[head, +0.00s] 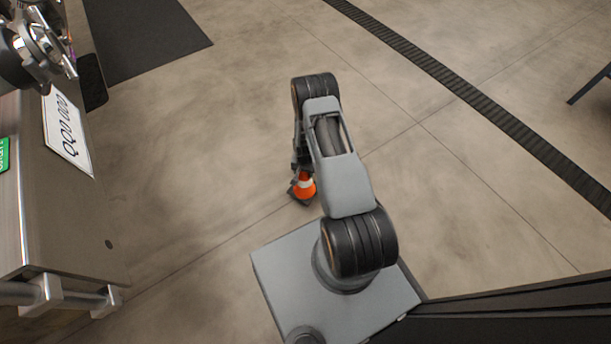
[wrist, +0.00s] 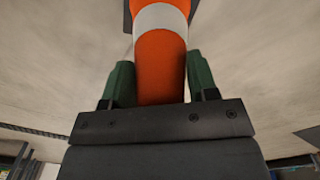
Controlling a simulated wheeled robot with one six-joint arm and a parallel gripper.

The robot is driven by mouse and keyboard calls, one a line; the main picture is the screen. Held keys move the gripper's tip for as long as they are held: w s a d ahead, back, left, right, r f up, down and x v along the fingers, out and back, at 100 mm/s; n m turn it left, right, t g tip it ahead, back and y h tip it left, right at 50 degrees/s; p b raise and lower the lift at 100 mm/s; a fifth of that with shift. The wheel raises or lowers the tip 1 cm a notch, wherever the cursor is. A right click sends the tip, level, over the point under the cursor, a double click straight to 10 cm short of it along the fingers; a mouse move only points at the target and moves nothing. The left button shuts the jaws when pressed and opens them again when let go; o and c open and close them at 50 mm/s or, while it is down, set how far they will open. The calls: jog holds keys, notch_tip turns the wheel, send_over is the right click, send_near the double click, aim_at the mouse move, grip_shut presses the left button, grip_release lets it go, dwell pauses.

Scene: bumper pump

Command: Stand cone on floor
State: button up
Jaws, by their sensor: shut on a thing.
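The cone (head: 304,189) is orange with a white band and a dark base. It hangs at the end of my arm over the floor (head: 230,160). In the wrist view the cone (wrist: 161,62) passes between the two green finger pads, its dark base at the far end, away from my gripper (wrist: 160,82). My gripper is shut on the cone's narrower part. In the head view my gripper (head: 299,164) is partly hidden by my arm. I cannot tell whether the base touches the floor, or exactly how far the cone tilts.
A metal bench or machine (head: 60,215) with a white sign (head: 68,133) stands at the left. A dark mat (head: 140,38) lies at the upper left. A floor drain strip (head: 455,80) crosses the upper right. The floor around the cone is clear.

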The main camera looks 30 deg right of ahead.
aim_at(306, 190)
jog(key=shift+w+d+f+b, duration=0.15)
jog(key=shift+f+b, duration=0.35)
jog(key=shift+f, duration=0.45)
jog(key=shift+d+f+b, duration=0.15)
jog(key=shift+f+b, duration=0.35)
jog(key=shift+f, duration=0.55)
jog(key=o, duration=1.4)
